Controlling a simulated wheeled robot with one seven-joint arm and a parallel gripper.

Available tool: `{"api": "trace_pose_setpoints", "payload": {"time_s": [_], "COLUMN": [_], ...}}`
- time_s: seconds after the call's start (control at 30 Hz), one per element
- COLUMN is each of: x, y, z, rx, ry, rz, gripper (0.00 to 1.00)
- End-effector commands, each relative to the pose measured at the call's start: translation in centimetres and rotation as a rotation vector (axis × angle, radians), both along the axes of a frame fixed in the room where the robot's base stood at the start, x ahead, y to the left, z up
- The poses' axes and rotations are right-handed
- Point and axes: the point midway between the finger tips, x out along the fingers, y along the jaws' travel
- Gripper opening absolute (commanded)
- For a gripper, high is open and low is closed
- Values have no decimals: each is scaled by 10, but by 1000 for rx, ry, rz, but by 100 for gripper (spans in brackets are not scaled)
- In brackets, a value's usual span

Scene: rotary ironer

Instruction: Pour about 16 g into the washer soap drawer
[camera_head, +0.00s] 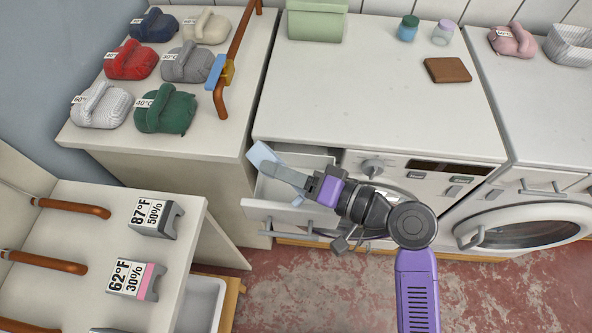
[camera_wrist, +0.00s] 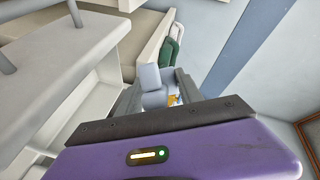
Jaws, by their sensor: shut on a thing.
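My gripper (camera_head: 312,187) is shut on the handle of a pale blue scoop (camera_head: 264,156). The scoop reaches out to the left, above the open washer soap drawer (camera_head: 270,208), and looks tilted. The drawer is pulled out from the front of the middle washer (camera_head: 400,163), and the scoop and gripper cover part of it. In the wrist view the scoop (camera_wrist: 151,78) shows between my gripper's fingers (camera_wrist: 158,95). What the scoop holds cannot be made out, nor can any powder in the drawer.
Folded laundry bundles (camera_head: 187,62) lie on the left counter. A green box (camera_head: 317,20), two small jars (camera_head: 408,28) and a brown pad (camera_head: 447,70) sit on the washer top. A lower table with number-marked blocks (camera_head: 155,217) stands at the front left. A second machine (camera_head: 520,228) is at right.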

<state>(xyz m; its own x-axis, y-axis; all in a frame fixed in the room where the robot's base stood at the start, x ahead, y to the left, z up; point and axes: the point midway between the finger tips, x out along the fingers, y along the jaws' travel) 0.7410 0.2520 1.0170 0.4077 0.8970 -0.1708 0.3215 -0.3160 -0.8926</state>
Motion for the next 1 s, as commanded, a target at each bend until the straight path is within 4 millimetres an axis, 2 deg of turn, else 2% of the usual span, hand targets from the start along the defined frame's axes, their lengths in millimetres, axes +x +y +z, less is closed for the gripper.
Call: {"api": "trace_pose_setpoints", "payload": {"time_s": [1.0], "x": [1], "y": [-1], "z": [2], "rx": [44], "ry": [43], "rz": [-1], "gripper": [4]}}
